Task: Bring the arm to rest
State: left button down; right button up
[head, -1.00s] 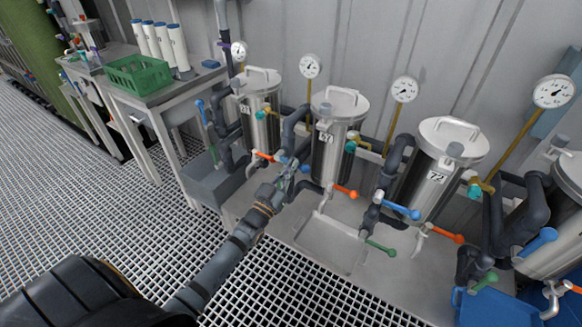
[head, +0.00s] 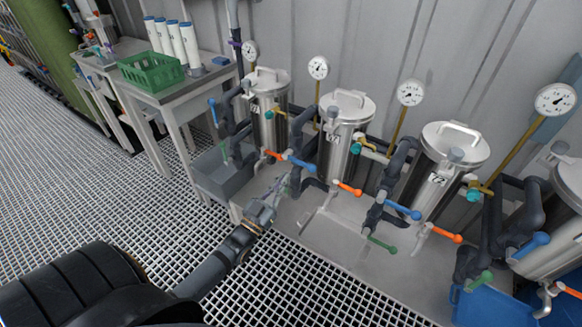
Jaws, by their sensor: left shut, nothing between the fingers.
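My left arm comes in from the lower left in the head view. Its left gripper (head: 281,186) is shut and empty. It appears over the edge of the grey platform, in front of the two leftmost steel vessels, and no contact with pipes or handles shows. The left vessel (head: 266,120), the middle vessel (head: 338,150) and the vessel marked 72 (head: 433,185) stand upright in a row. A blue handle (head: 301,163) shows just above the gripper. My right gripper is out of the picture.
Orange handles (head: 347,188), blue handles and green handles (head: 381,244) stick out in front of the vessels. A side table (head: 190,88) with a green crate (head: 150,72) and white cylinders stands at the left. Open grating floor (head: 110,190) lies in front.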

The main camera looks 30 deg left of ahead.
pick_arm(q)
jog(key=shift+s, duration=0.5)
jog(key=s+a+f+g+y+p, duration=0.15)
jog(key=s+f+g, duration=0.25)
jog(key=f, duration=0.6)
jog(key=s+a+f+n+g+p, duration=0.1)
jog(key=s+f+g+p, duration=0.2)
jog(key=f, duration=0.7)
jog(key=s+a+f+g+y+p, duration=0.15)
jog(key=s+f+g, duration=0.25)
jog(key=f, duration=0.5)
jog(key=s+d+f+g+p, duration=0.1)
jog(key=s+f+g, duration=0.2)
jog(key=s, duration=0.6)
jog(key=s+d+f+g+p, duration=0.2)
jog(key=s+f, duration=0.4)
jog(key=s, duration=0.3)
jog(key=s+d+f+g+p, duration=0.1)
jog(key=s+f+g, duration=0.3)
jog(key=s, duration=0.6)
jog(key=shift+d+f+g, duration=0.3)
jog(key=shift+d, duration=0.1)
